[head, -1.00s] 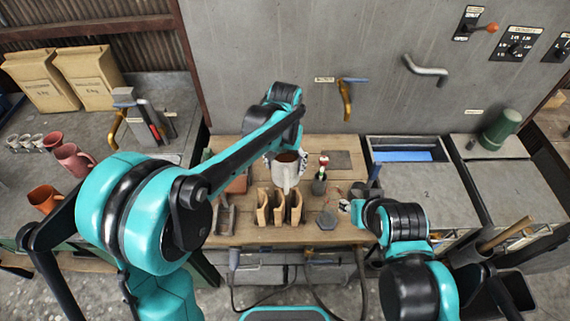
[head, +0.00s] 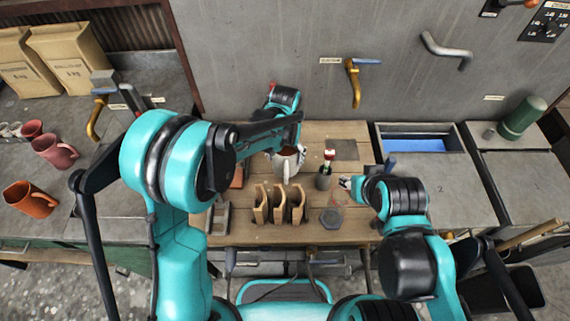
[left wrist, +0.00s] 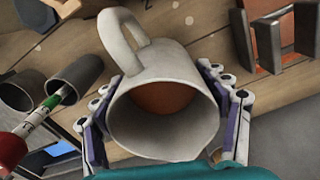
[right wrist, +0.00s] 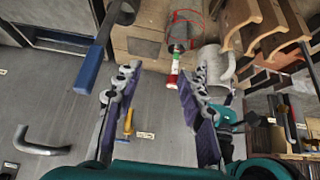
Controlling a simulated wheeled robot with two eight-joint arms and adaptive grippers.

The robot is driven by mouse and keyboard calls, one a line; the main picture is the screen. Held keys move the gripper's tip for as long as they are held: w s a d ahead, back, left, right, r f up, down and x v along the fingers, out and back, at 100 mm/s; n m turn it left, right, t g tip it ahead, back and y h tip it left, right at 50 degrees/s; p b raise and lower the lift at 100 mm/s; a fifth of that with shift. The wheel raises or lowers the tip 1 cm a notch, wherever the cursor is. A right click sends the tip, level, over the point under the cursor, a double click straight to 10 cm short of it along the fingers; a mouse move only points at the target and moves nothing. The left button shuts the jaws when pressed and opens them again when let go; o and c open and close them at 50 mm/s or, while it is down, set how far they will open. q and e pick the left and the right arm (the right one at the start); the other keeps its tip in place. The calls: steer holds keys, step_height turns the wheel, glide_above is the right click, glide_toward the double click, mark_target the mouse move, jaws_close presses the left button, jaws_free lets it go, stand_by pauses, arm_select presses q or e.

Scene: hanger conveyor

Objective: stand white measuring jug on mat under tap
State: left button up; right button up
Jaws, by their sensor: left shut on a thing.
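The white measuring jug (head: 288,167) is upright at the back of the wooden bench, with reddish-brown inside. My left gripper (head: 272,154) is shut on it; the left wrist view shows the fingers on both sides of the jug (left wrist: 165,120). I cannot tell whether its base touches the bench. The dark mat (head: 345,149) lies bare to the right of the jug, below the brass tap (head: 353,85) with a blue lever. My right gripper (right wrist: 158,97) is open and empty; in the head view it is over the bench's right side.
A dark cup with a red-and-white tool (head: 324,178) stands right of the jug, close to the mat. A wooden slotted rack (head: 279,205) is in front. A basin with blue inside (head: 415,144) is at the right.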

arm_select(q)
steer(key=shift+f+b, duration=0.4)
steer(key=shift+f, duration=1.45)
steer(key=shift+f, duration=0.15)
steer(key=o, duration=1.9)
steer(key=shift+c, duration=0.2)
